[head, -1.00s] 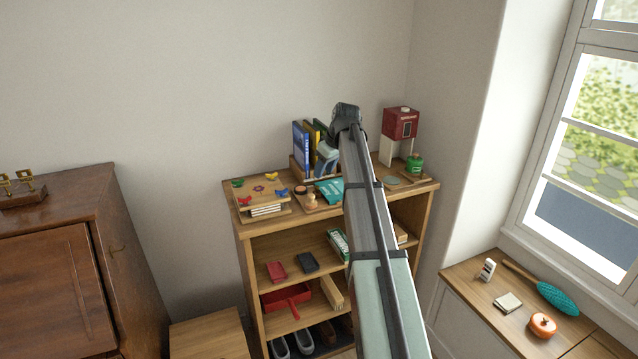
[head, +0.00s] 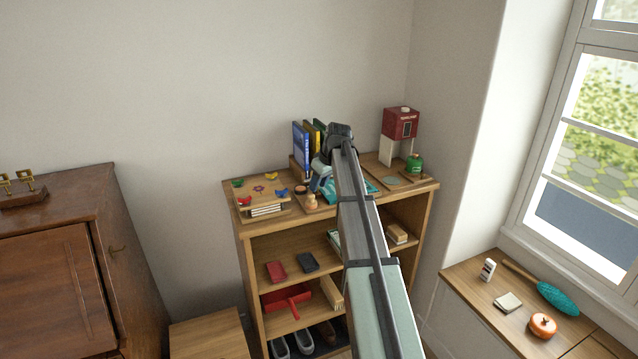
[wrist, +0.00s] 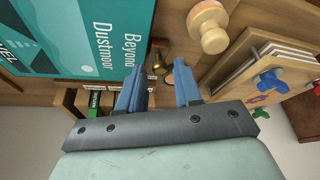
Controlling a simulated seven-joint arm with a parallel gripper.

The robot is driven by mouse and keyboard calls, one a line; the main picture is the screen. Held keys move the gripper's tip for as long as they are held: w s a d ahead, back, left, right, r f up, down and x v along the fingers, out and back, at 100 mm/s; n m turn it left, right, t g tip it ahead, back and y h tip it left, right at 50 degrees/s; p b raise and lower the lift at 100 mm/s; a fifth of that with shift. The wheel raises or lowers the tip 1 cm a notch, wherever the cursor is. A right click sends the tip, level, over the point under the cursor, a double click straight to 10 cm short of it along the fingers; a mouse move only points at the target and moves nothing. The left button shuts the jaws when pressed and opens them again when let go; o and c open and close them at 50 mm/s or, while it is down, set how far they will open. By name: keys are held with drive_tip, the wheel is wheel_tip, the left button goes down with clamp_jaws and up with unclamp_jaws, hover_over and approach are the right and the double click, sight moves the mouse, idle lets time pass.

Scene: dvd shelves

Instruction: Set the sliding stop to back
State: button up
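My gripper (wrist: 161,70) is open in the wrist view, its two blue fingers apart with nothing clearly held between them. In the head view my gripper (head: 321,184) is low over the top of the wooden shelf unit, in front of the upright DVD cases (head: 302,148). I cannot pick out the sliding stop with certainty. My arm hides part of the DVD rack and the shelf top behind it.
A teal case (wrist: 95,35) marked "Beyond Dustmoor" lies close to the fingers, with a wooden knobbed piece (wrist: 208,27) nearby.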

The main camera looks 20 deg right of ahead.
clamp_jaws()
idle(0.3)
drive_tip(key=shift+a, duration=1.5)
drive_tip(key=shift+o, duration=1)
unclamp_jaws()
drive_tip(key=shift+r, duration=0.1)
drive_tip(key=v, duration=1.3)
drive_tip(key=shift+r, duration=0.25)
